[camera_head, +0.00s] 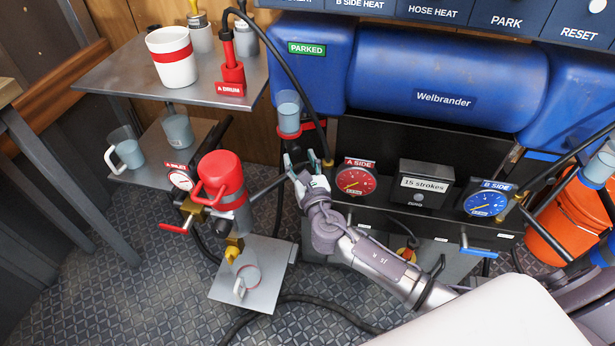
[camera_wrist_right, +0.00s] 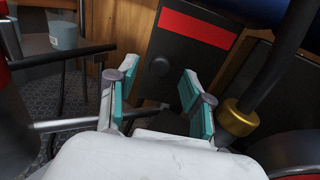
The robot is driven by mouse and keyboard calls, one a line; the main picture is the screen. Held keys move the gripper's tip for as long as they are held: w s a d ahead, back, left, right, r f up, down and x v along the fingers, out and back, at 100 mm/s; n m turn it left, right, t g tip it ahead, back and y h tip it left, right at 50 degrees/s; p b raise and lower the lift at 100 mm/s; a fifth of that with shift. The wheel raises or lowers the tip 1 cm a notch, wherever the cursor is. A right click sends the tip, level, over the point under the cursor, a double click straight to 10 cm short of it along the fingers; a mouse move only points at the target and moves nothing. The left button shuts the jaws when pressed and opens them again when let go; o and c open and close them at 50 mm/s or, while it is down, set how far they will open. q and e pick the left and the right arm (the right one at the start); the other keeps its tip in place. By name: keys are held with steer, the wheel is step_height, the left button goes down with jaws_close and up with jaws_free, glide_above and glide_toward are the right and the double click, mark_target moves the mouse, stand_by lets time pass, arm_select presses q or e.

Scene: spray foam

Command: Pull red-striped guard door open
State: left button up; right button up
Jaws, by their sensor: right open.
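The guard door (camera_wrist_right: 180,85) is a dark panel with a red stripe across its top in the right wrist view. It looks shut, though its edges are partly covered. A small round dark knob (camera_wrist_right: 158,67) sits on its left part. My right gripper (camera_head: 306,170) is at the left end of the machine, left of the A SIDE gauge. In the wrist view its teal-padded fingers (camera_wrist_right: 160,84) are spread, with the knob between them in the picture. I see no contact with it. The door's face is not clear in the head view. My left gripper is not in view.
A black hose with a brass fitting (camera_wrist_right: 238,118) stands close right of the fingers. The red A SIDE gauge (camera_head: 355,181) is just right of the gripper. A red-topped pump (camera_head: 221,175) stands to the left. A grey-blue cup (camera_head: 289,112) is above the gripper.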

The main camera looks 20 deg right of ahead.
steer(key=s, duration=0.8)
steer(key=shift+s+a, duration=0.35)
steer(key=shift+s, duration=0.05)
